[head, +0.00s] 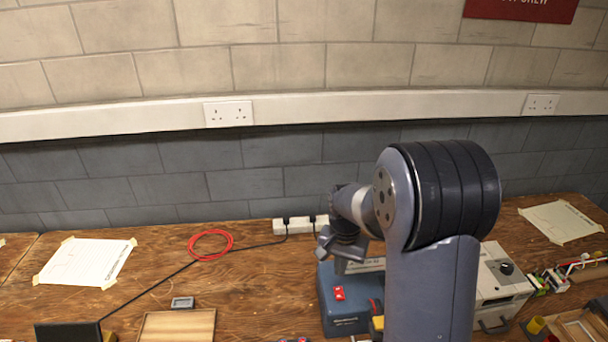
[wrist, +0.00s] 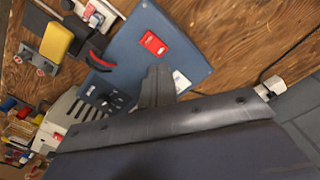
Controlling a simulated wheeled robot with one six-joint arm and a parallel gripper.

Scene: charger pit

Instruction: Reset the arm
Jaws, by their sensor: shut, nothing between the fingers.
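My gripper (head: 341,264) hangs from my folded arm above the workbench, in front of the wall. It is over the back part of a blue box (head: 345,318) with a red switch (head: 339,293). In the wrist view, the gripper's fingers (wrist: 158,72) are together and empty, pointing toward the blue box (wrist: 190,60). The red switch (wrist: 154,43) is just beyond the fingertips in that view. My own dark arm link fills the lower part of the wrist view and hides part of the bench.
A white power strip (head: 300,225) lies by the wall, with a black cable and a red cable loop (head: 210,245). A grey-white unit (head: 503,275) stands right of my arm. Taped paper sheets (head: 86,262) and a wooden tray (head: 178,312) lie left. Bench between them is partly clear.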

